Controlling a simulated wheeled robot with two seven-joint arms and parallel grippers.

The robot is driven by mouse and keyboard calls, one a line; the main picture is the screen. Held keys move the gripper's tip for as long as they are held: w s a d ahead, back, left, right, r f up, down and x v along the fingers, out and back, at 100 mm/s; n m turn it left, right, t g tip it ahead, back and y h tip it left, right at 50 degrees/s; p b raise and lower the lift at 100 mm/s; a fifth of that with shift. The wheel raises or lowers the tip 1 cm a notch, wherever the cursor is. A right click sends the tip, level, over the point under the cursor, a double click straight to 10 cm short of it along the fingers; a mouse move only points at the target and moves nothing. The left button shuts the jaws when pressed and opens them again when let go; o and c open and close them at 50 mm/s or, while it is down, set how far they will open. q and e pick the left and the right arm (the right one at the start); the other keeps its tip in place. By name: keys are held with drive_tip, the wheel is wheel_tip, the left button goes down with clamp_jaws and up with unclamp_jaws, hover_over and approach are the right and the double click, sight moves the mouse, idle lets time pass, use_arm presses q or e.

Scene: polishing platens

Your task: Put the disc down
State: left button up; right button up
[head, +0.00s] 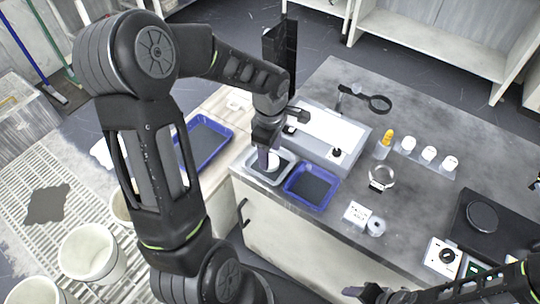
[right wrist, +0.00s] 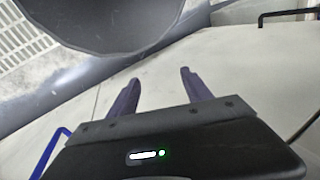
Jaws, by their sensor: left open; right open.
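My left gripper (head: 265,163) points down over the grey tray (head: 254,177) at the counter's near left edge. Its jaws are open. A small pale round piece, which looks like the disc (head: 273,164), shows right beside the fingers, low in the tray; the fingers partly hide it, and I cannot tell whether they touch it. My right gripper (right wrist: 160,85) is open with nothing between its fingers in the right wrist view. In the head view it is low at the bottom right, in front of the counter.
A blue tray (head: 311,187) stands right of the grey one. A white-topped unit (head: 325,132) is behind them. A clear ring-shaped dish (head: 382,178), several small white-capped jars and a dark polishing machine (head: 482,216) stand farther right. Another blue tray (head: 203,141) lies left.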

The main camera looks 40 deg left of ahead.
use_arm(q)
wheel_tip(320, 180, up, 10)
drive_tip(key=shift+f, duration=0.15)
